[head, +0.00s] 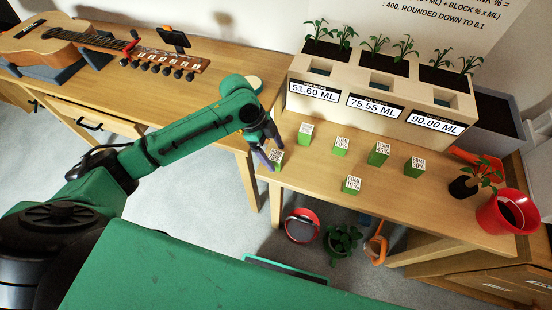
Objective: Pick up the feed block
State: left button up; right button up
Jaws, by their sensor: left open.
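Several small feed blocks, green below with white printed labels on top, stand on the wooden table on the right; the labels are too small to read surely. One feed block (275,158) is at the table's left end, right at my left gripper (268,150). The gripper is open, its fingers pointing down beside this block; I cannot tell whether they touch it. Other blocks stand apart at the back left (305,133), centre (341,146), right (378,153), far right (415,167) and front (351,185). My right gripper is out of view.
A planter box (335,75) with seedlings, square openings and ML signs stands behind the blocks. A red pot (507,211) and small plant (470,183) are at the right. A guitar (90,40) lies on the left desk. A floor gap separates desk and table.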

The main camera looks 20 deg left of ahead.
pick_arm(q)
jog(key=shift+r, duration=0.1)
grip_shut()
